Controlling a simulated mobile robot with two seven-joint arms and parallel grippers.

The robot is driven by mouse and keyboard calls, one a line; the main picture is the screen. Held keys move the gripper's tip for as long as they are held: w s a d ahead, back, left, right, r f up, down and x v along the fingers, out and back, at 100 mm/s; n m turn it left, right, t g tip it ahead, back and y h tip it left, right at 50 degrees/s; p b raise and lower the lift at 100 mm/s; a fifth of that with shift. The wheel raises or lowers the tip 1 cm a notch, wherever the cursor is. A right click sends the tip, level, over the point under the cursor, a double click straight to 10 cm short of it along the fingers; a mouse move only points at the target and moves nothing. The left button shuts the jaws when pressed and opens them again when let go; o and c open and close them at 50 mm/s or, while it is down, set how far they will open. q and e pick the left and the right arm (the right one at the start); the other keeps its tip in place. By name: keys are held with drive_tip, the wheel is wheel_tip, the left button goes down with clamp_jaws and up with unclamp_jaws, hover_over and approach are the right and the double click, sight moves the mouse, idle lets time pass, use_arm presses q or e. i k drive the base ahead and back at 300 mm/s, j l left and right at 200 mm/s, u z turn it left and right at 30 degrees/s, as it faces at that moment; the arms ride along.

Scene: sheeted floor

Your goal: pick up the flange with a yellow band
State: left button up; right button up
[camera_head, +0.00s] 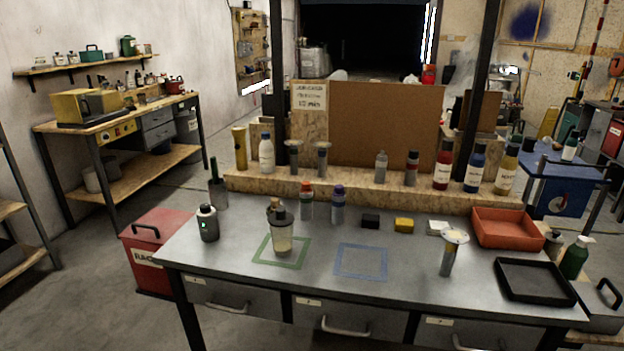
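A flange-like piece (448,260) stands upright on the grey workbench (310,252), right of the blue square outline. It has a grey stem and a wide pale disc on top with a yellowish tint. Whether that tint is a band is too small to tell. Two similar grey pieces with wide dark tops, one on the left (293,158) and one on the right (322,160), stand on the raised wooden shelf behind. No band colour is clear on them. Neither of my grippers is in view.
A black tray (535,301) and an orange bin (507,246) lie right of the flange. A yellow block (404,225) and a black block (370,221) sit behind. The bench's front middle is clear.

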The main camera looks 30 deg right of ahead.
sight(454, 237)
drive_tip(key=z, duration=1.9)
drive_tip(key=l+u, duration=0.1)
drive_tip(key=u, duration=0.4)
drive_tip(key=i+l+u, duration=0.1)
drive_tip(key=u, duration=0.4)
drive_tip(key=l+u, duration=0.3)
drive_tip(key=l, duration=0.15)
drive_tip(key=l+u, duration=0.45)
drive_tip(key=l, duration=0.35)
drive_tip(key=k+l+u, duration=0.1)
drive_tip(key=l, duration=0.4)
